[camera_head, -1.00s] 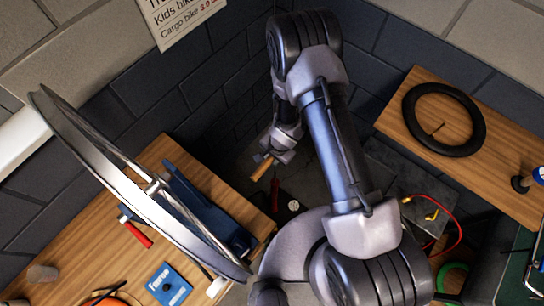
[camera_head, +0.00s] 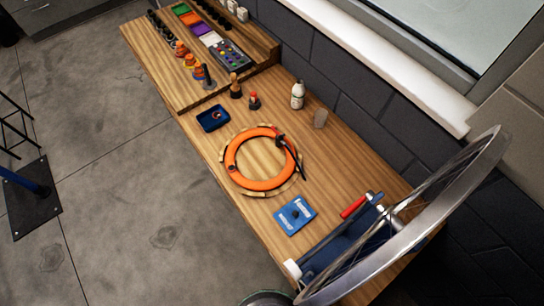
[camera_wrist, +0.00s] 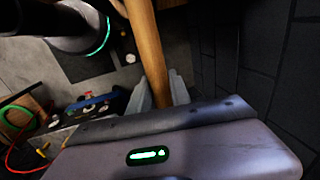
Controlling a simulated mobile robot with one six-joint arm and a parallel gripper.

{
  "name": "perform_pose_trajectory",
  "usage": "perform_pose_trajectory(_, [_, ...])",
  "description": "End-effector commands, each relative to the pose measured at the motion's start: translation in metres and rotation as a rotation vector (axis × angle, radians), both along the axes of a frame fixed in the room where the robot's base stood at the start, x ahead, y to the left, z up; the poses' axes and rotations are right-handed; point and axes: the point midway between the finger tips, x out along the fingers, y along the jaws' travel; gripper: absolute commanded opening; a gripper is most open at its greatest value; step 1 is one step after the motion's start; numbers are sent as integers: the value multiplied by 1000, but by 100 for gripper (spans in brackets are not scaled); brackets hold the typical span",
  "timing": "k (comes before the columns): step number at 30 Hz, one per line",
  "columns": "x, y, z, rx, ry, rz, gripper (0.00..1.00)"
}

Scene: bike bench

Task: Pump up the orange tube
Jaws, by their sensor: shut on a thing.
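In the wrist view my gripper (camera_wrist: 160,95) is shut on a round wooden handle (camera_wrist: 150,50). What the handle belongs to is not clear. My gripper is out of the head view, so its place relative to the tube does not show.
A wheel (camera_head: 475,170) stands at the bench's right end near a red-handled tool (camera_head: 354,207). Open floor (camera_head: 130,170) lies left.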

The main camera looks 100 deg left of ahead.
Motion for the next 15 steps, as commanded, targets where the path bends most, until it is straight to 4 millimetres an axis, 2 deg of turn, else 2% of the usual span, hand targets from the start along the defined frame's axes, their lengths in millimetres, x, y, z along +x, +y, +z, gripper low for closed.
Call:
perform_pose_trajectory(6, [0, 0, -3, 0, 0, 0, 0])
perform_pose_trajectory(15, [-1, 0, -55, 0, 1, 0, 0])
